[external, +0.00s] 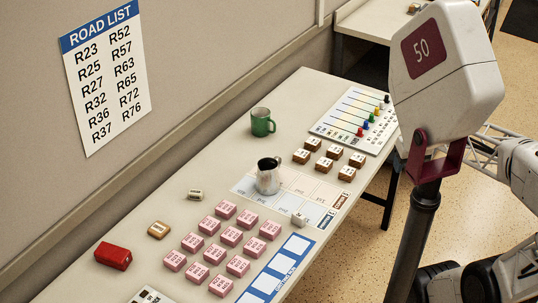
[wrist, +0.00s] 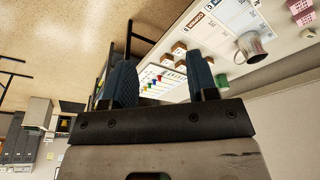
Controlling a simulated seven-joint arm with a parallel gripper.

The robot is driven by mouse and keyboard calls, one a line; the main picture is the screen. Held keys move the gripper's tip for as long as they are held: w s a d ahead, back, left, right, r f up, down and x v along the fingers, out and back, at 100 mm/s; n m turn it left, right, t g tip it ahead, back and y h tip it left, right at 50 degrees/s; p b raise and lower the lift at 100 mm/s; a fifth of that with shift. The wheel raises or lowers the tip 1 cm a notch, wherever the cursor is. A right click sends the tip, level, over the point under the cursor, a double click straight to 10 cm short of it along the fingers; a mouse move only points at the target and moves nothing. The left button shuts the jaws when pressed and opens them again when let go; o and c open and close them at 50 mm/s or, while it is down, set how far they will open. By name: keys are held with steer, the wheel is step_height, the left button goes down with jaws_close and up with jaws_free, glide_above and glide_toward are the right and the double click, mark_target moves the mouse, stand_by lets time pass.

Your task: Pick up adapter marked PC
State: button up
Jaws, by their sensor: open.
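I cannot tell which piece is the adapter marked PC, as the small markings are too small to read. Candidates on the table are a small cream piece (external: 195,195), a tan-orange piece (external: 158,229), a small pale piece (external: 299,219) and several brown-and-white blocks (external: 312,144). Some brown blocks also show in the wrist view (wrist: 180,47). My gripper (wrist: 160,60) is open and empty, its two dark fingers apart, with the slider board visible beyond them. It is away from the table pieces; its fingers cannot be made out in the external view.
Several pink blocks (external: 231,236) stand in rows near a blue-and-white strip (external: 272,282). A grey mug (external: 268,181), a green mug (external: 262,124), a red box (external: 113,256) and a slider board (external: 342,126) are also on the table (external: 213,166). The wall runs along its left side.

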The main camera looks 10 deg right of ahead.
steer(key=w+a+f+n+t, duration=0.2)
steer(key=w+a+f+t, duration=0.15)
steer(key=w+f, duration=0.5)
steer(key=n+t+y, duration=0.5)
steer(key=y, duration=0.3)
glide_toward(304, 221)
steer(key=shift+x, duration=0.95)
steer(key=shift+w+a, duration=0.1)
steer(key=shift+x, duration=1.15)
steer(key=shift+w, duration=0.1)
steer(key=shift+x, duration=2.55)
